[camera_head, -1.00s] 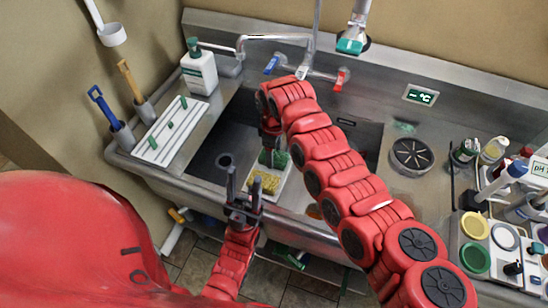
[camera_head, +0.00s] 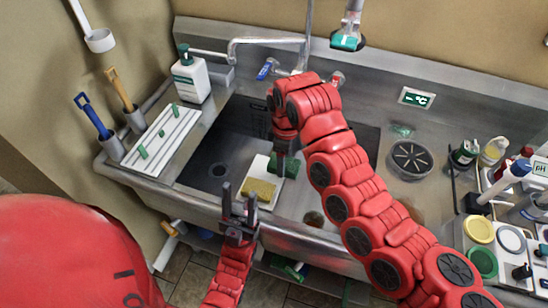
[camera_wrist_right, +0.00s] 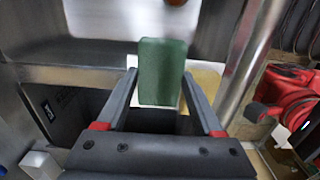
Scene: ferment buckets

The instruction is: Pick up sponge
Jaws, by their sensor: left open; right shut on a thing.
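A green sponge (camera_head: 291,167) is between the fingers of my right gripper (camera_head: 282,172), over the sink. In the right wrist view the same sponge (camera_wrist_right: 162,72) stands upright between the fingertips (camera_wrist_right: 160,98), and the gripper is shut on it. A yellow sponge-like block (camera_head: 258,190) lies on a white tray (camera_head: 257,168) just left of and below the green sponge; part of the tray is hidden by my grippers. My left gripper (camera_head: 238,202) is open and empty, at the sink's front edge in front of the yellow block.
A white soap bottle (camera_head: 190,77) and a slatted white rack (camera_head: 155,140) stand at left. A round drain cover (camera_head: 411,159) and several bottles and jars crowd the right counter.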

